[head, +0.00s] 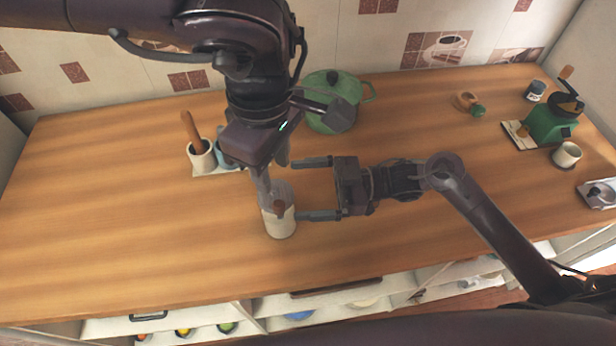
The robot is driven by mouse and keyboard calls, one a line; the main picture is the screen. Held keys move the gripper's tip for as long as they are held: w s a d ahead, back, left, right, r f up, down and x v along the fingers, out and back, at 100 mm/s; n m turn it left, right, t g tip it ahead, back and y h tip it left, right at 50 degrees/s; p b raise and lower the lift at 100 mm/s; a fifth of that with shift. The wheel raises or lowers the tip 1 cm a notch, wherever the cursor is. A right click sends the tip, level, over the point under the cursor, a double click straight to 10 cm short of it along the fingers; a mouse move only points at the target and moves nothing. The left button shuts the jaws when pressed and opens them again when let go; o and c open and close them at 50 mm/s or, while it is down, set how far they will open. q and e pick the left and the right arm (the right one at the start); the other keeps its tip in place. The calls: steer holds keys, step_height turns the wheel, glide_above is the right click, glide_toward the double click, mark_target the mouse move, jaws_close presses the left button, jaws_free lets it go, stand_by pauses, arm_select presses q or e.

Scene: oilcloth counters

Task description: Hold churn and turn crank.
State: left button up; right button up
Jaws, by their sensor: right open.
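The churn (281,226) looks like a small jar with a pale lower body and a clearer upper part, standing upright on the wooden counter. A small brown piece (279,207), perhaps the crank's knob, shows at its front. My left gripper (266,185) points down right above the churn and hides part of its top. I cannot tell if it touches the churn or how wide its fingers are. My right gripper (296,190) is open, pointing left at the churn's right side. Its nearer fingertip is close to the jar; contact is unclear.
A green lidded pot (322,122) stands behind the grippers. A cream crock (202,158) with a wooden handle stands to the left. A green grinder (552,122), a cream mug (566,154) and a small jar (535,91) stand at the right. The counter's left part is clear.

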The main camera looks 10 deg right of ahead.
mark_target(270, 204)
steer(key=a+f, duration=0.1)
steer(key=a, duration=0.1)
steer(key=a+f, duration=0.2)
steer(key=a, duration=0.1)
steer(key=a+f, duration=0.1)
steer(key=a, duration=0.1)
steer(key=shift+w+a+f, duration=0.25)
steer(key=shift+w+f, duration=0.05)
steer(key=shift+c, duration=0.3)
